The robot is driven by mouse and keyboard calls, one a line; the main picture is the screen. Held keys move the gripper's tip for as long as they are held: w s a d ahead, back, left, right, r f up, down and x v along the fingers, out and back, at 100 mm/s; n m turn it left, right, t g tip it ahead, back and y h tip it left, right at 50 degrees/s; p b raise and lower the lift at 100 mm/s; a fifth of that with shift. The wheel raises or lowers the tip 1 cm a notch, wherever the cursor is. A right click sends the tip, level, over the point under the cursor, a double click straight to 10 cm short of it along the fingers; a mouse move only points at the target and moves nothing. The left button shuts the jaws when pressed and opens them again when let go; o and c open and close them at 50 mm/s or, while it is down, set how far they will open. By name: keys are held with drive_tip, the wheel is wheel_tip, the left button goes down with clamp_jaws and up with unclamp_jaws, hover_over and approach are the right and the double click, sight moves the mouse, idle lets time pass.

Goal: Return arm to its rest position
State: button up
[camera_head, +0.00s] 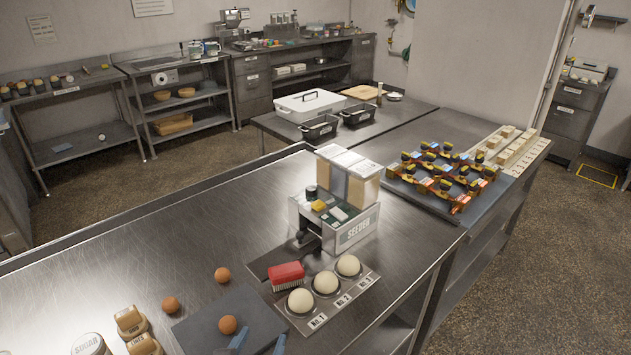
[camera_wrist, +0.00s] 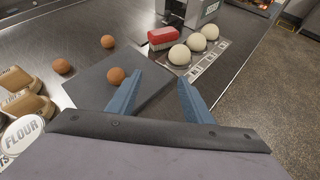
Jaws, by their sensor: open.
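My gripper (camera_wrist: 153,98) is open and empty in the wrist view, its two blue fingers apart above the dark mat. In the head view only the blue fingertips of my gripper (camera_head: 259,343) show at the bottom edge. A brown ball (camera_head: 228,325) lies on the dark mat (camera_head: 205,318); in the wrist view this ball (camera_wrist: 116,76) is just left of the left finger and apart from it. The rest of my arm is out of view.
Two more brown balls (camera_head: 171,304) (camera_head: 222,275) lie on the steel counter. Three pale dough balls sit on a numbered tray (camera_head: 318,317) beside a red brush (camera_head: 286,274). The seeder (camera_head: 352,233) stands behind. Labelled containers (camera_head: 131,322) stand at lower left. The counter's left side is clear.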

drive_tip(key=d+r+m+g+h+p, duration=0.2)
drive_tip(key=d+m+g+h+p, duration=0.4)
drive_tip(key=d+m, duration=1)
drive_tip(key=s+d+r+m+g+y+p, duration=0.3)
drive_tip(key=d+m+p, duration=0.1)
drive_tip(key=m, duration=0.5)
drive_tip(key=s+d+r+m+g+y+p, duration=0.3)
drive_tip(key=d+m+p, duration=0.2)
drive_tip(key=m, duration=0.4)
drive_tip(key=shift+d+y, duration=0.3)
drive_tip(key=shift+d, duration=0.55)
